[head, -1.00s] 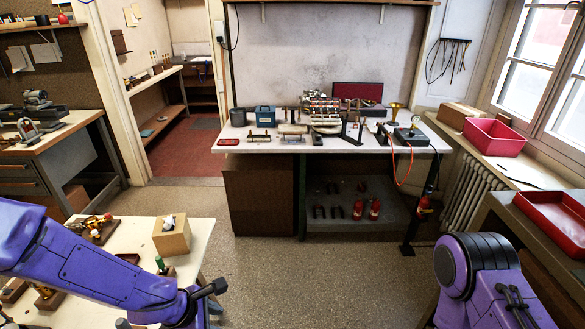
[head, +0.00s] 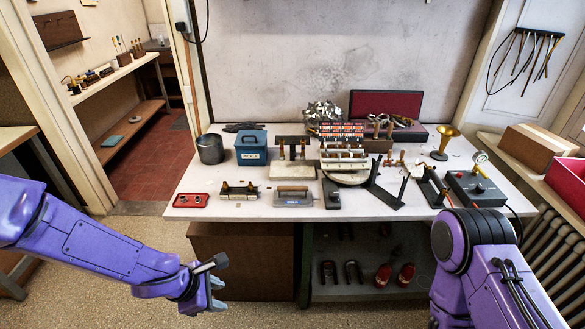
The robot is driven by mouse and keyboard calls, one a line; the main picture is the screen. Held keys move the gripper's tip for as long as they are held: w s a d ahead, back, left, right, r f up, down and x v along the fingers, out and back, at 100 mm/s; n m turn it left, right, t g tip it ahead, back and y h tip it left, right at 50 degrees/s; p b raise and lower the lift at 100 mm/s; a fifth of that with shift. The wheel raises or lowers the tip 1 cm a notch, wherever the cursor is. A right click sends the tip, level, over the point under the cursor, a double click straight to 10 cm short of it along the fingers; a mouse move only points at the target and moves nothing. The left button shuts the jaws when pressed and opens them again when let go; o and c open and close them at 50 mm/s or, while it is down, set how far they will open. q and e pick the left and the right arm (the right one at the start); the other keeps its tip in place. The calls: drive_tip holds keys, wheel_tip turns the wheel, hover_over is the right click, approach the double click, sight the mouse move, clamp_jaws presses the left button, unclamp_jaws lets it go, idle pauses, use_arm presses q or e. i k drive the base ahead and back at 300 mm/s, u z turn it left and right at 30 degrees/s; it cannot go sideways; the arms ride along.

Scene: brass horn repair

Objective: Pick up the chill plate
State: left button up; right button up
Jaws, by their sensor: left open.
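A flat grey metal plate with a bar handle on top, which looks like the chill plate (head: 293,196), lies near the front edge of the white bench (head: 235,178). Nothing covers it. My left gripper (head: 219,292) is open and empty. It hangs in front of the bench, below the bench top, to the left of the plate and well apart from it. My right arm comes in at the lower right, but its gripper is out of view.
Beside the plate are a small rack (head: 238,190) on the left and a dark stand (head: 332,192) on the right. A red tray (head: 191,200), blue box (head: 251,148), grey pot (head: 210,148) and gauge box (head: 476,188) also stand on the bench. Floor shows in front.

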sight(284, 196)
drive_tip(key=i, duration=1.4)
drive_tip(key=z, duration=0.55)
